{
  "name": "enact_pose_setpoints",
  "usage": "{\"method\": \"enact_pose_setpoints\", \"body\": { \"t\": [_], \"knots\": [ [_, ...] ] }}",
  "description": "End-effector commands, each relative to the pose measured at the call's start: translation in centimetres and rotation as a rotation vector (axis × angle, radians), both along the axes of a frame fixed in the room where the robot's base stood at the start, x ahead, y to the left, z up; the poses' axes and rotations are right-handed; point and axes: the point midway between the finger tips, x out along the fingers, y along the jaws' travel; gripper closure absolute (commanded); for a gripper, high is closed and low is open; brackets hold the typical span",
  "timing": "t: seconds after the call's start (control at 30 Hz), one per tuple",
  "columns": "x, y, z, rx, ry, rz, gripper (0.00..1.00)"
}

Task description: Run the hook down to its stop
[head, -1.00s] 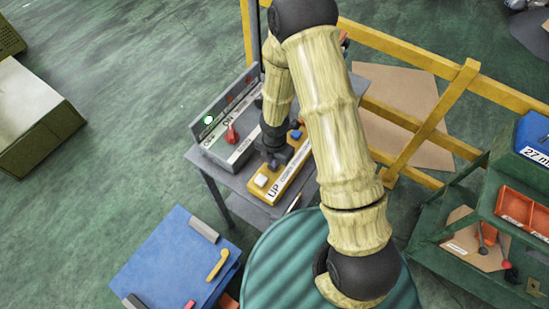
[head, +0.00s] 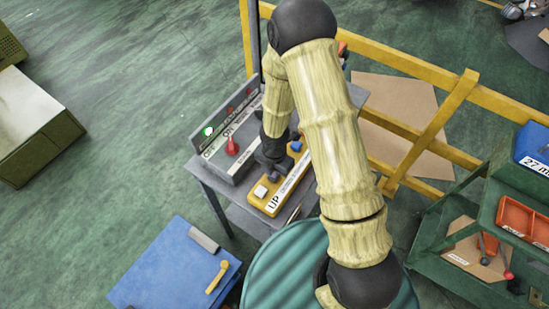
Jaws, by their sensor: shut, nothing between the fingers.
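A yellow pendant (head: 274,205) lies on the grey table, with an "UP" label at its near end. A white button (head: 260,191) is at that end and a blue button (head: 296,146) at the far end. My gripper (head: 274,169) is shut and empty, pointing down over the pendant between the two buttons, closer to the white one. I cannot tell whether it touches the pendant. My arm hides part of the pendant's right side. The hook is not in view.
A grey switch box (head: 222,163) beside the pendant has a red knob (head: 232,146), OFF and ON labels and a lit green lamp (head: 208,132). A yellow railing (head: 428,140) runs behind. A blue-topped stand (head: 165,270) and a green shelf (head: 440,220) flank me.

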Motion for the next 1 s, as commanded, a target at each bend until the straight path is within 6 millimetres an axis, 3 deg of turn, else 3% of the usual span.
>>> {"method": "enact_pose_setpoints", "body": {
  "t": [0.07, 0.27, 0.7, 1.0],
  "knots": [
    [-0.5, -0.3, 0.4, -0.005, 0.010, -0.001, 1.00],
    [-0.6, -0.3, 4.6, 0.002, -0.013, -0.001, 1.00],
    [-0.5, -0.3, 11.6, 0.005, -0.016, -0.006, 1.00],
    [-0.6, -0.3, 14.3, 0.003, -0.015, -0.004, 1.00]
  ]
}}
